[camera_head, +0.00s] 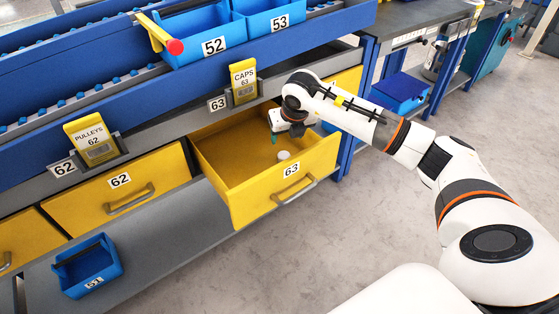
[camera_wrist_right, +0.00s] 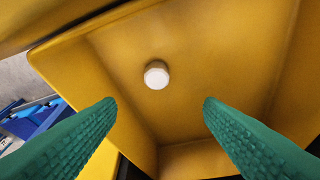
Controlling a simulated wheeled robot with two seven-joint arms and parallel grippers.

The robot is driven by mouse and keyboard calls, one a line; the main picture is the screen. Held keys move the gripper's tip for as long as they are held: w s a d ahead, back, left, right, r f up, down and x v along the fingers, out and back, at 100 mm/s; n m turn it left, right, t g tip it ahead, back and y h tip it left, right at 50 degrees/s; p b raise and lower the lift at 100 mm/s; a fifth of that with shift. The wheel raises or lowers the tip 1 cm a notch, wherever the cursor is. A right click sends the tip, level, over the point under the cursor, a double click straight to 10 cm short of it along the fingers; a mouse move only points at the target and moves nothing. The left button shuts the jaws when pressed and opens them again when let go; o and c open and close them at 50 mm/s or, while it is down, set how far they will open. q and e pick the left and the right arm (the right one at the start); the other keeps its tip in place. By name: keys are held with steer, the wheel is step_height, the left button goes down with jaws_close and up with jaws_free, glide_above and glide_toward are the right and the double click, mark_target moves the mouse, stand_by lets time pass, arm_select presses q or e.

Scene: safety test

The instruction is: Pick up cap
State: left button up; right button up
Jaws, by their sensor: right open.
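The white cap (camera_head: 284,155) lies in the open yellow drawer 63 (camera_head: 240,203). In the right wrist view the small round cap (camera_wrist_right: 156,75) rests on the yellow drawer floor (camera_wrist_right: 215,65), beyond the fingertips and a little left of the middle between them. My right gripper (camera_head: 275,137) is over the drawer, its fingers pointing down into it. In the right wrist view its green ribbed fingers (camera_wrist_right: 157,102) are wide apart with nothing between them. The gripper is apart from the cap. My left gripper is not in view.
Drawer 62 (camera_head: 120,190) is closed beside the open drawer. Blue bins 52 (camera_head: 200,45) and 53 (camera_head: 268,17) stand above on the rack. A small blue bin (camera_head: 88,268) sits on the lower shelf. The grey floor in front is clear.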

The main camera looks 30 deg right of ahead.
glide_above(284, 155)
steer(key=s, duration=0.2)
step_height(284, 155, down, 5)
steer(key=shift+s+a+b+x, duration=0.15)
steer(key=shift+b+x, duration=0.4)
steer(key=shift+x, duration=0.85)
steer(key=shift+s+a+b+x, duration=0.15)
steer(key=shift+b+x, duration=0.4)
steer(key=shift+x, duration=0.85)
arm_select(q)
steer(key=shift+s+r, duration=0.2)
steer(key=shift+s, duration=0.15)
arm_select(e)
steer(key=shift+f, duration=0.1)
steer(key=shift+c, duration=0.2)
steer(key=c, duration=1)
